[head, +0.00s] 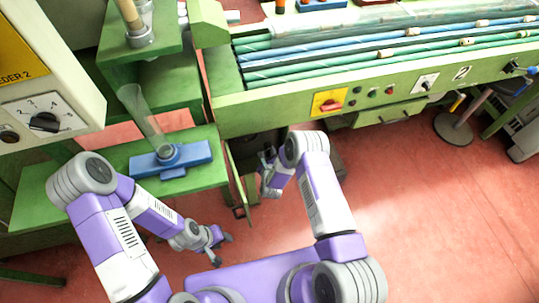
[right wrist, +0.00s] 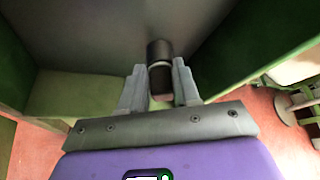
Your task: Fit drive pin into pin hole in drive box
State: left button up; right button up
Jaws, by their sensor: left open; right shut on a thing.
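My right gripper (right wrist: 159,72) is shut on a dark cylindrical pin with a pale ring, the drive pin (right wrist: 159,49), in the right wrist view. The pin points away from the gripper toward a grey panel (right wrist: 85,35) between green walls, which looks like the drive box. I cannot tell whether the pin's far end touches the panel or is in a hole; no pin hole shows. In the head view my right gripper (head: 268,188) is beside the dark recess under the green machine, and the pin cannot be made out. My left gripper (head: 224,238) is open and empty, low over the floor.
A green shelf (head: 60,200) at the left carries a blue fixture (head: 190,155) with a clear tube (head: 143,115). The green machine (head: 290,110) with rods and a control panel crosses the top. A round stool base (head: 452,126) stands at the right. The red floor is clear at lower right.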

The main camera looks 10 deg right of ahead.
jog(key=o, duration=1.1)
jog(key=p+v, duration=0.3)
jog(key=v, duration=0.4)
jog(key=shift+s, duration=0.25)
